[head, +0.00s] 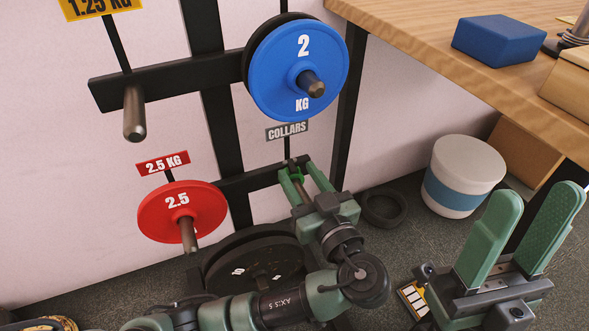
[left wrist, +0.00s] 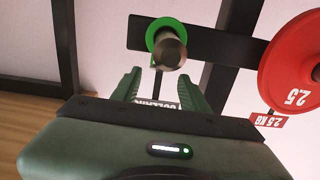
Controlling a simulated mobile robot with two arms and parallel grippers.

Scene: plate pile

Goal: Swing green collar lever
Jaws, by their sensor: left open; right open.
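The green collar (left wrist: 154,33) is a bright green ring around a grey metal peg (left wrist: 171,52) on the black rack in the left wrist view. A short green piece, perhaps its lever, shows below the ring. In the head view a bit of the collar (head: 297,176) shows beside my left gripper (head: 304,172), under the COLLARS sign (head: 287,131). My left gripper is open, its fingers pointing toward the peg with the collar; I cannot tell whether they touch it. My right gripper (head: 537,198) is open and empty at the lower right, away from the rack.
A blue 2 KG plate (head: 330,75) hangs above the collar peg. A red 2.5 plate (head: 205,207) hangs to its left, with black plates (head: 285,262) below. A white bucket (head: 465,165) and wooden table (head: 425,35) stand right.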

